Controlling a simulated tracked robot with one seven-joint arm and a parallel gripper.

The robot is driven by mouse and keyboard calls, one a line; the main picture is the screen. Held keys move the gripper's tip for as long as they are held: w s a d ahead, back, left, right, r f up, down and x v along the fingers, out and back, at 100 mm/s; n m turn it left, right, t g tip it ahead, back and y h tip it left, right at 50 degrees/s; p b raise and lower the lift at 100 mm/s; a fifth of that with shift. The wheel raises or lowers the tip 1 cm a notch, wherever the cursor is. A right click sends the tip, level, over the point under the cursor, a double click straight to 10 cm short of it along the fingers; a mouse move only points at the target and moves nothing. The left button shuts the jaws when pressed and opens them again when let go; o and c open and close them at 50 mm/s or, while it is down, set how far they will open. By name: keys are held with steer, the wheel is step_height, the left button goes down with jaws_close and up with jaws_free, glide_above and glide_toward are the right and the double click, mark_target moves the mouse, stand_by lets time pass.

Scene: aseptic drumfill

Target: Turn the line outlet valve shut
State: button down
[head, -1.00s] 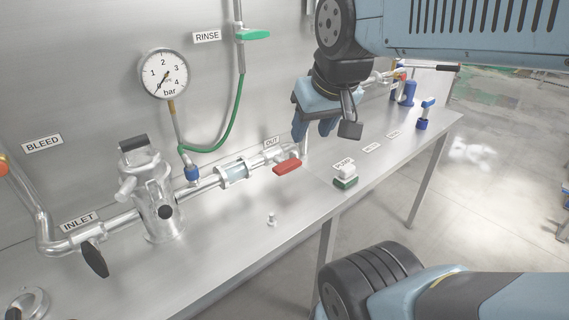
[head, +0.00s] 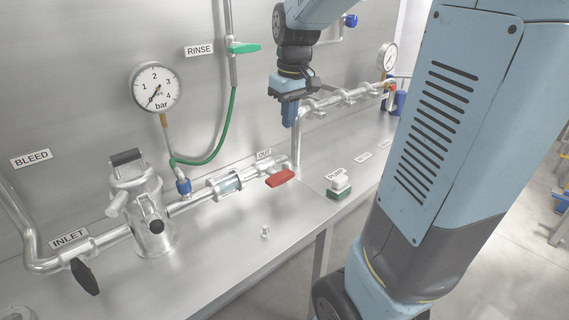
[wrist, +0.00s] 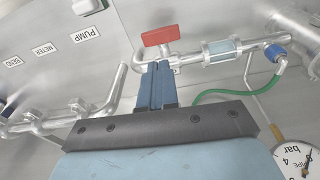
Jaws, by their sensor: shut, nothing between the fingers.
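The line outlet valve has a red lever handle (head: 280,178) beside the OUT label (head: 264,153), at the right end of the pipe with the sight glass (head: 228,184). The red handle also shows in the wrist view (wrist: 160,35), just beyond the fingertips. My gripper (head: 289,122) points down above and behind the handle, near the wall and the upright pipe. In the wrist view my gripper (wrist: 155,66) has its blue fingers together with nothing between them. They look apart from the handle, though the exact gap cannot be told.
A pressure gauge (head: 155,87), a green hose (head: 232,118) and a filter housing (head: 150,210) stand left of the valve. The PUMP button (head: 339,185) is to the right. A raised pipe (head: 340,98) runs behind. The bench front is mostly clear.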

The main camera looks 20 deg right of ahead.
steer(key=g, duration=0.1)
glide_above(287, 172)
step_height(287, 172, down, 3)
steer(key=shift+n, duration=0.4)
step_height(287, 172, down, 14)
steer(key=shift+s+f, duration=0.1)
steer(key=shift+f, duration=0.1)
